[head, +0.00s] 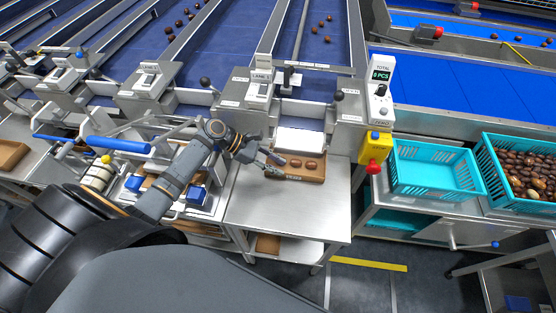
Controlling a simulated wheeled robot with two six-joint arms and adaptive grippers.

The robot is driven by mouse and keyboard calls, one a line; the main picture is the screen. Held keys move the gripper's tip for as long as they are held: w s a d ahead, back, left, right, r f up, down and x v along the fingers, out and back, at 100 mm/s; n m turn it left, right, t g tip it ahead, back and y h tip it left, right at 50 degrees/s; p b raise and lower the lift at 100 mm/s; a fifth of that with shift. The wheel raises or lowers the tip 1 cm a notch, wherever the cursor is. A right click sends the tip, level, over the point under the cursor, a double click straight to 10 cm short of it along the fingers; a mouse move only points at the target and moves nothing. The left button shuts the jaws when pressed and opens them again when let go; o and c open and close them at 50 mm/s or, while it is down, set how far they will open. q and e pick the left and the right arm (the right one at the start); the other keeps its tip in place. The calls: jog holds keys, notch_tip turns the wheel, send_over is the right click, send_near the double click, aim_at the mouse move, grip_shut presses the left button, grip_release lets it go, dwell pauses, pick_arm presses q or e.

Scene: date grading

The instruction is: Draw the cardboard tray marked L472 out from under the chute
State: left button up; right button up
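A brown cardboard tray (316,179) stands on the steel table under the white chute (299,140), with its back part hidden there. Several brown dates (309,164) lie in it. A small label (293,178) is on its front wall, its print too small to read surely. My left gripper (276,164) is at the tray's left end, its fingers apart and close to the left wall. I cannot tell whether they touch it. My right gripper is out of view.
The steel table (287,212) is bare in front of the tray. A yellow box with a red button (374,168) sits to its right. Beyond are an empty turquoise crate (436,194) and one full of dates (485,176). A blue handle (118,145) is near my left arm.

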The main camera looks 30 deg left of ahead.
pick_arm(q)
jog(key=shift+s+r, duration=0.1)
jog(key=shift+s, duration=0.15)
jog(key=shift+d, duration=0.15)
jog(key=p+x, duration=0.1)
jog(key=x, duration=0.5)
jog(key=shift+w, duration=0.25)
jog(key=shift+d+f, duration=0.4)
jog(key=shift+f, duration=0.05)
jog(key=shift+w+f, duration=0.1)
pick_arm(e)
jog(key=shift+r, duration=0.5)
pick_arm(q)
grip_shut()
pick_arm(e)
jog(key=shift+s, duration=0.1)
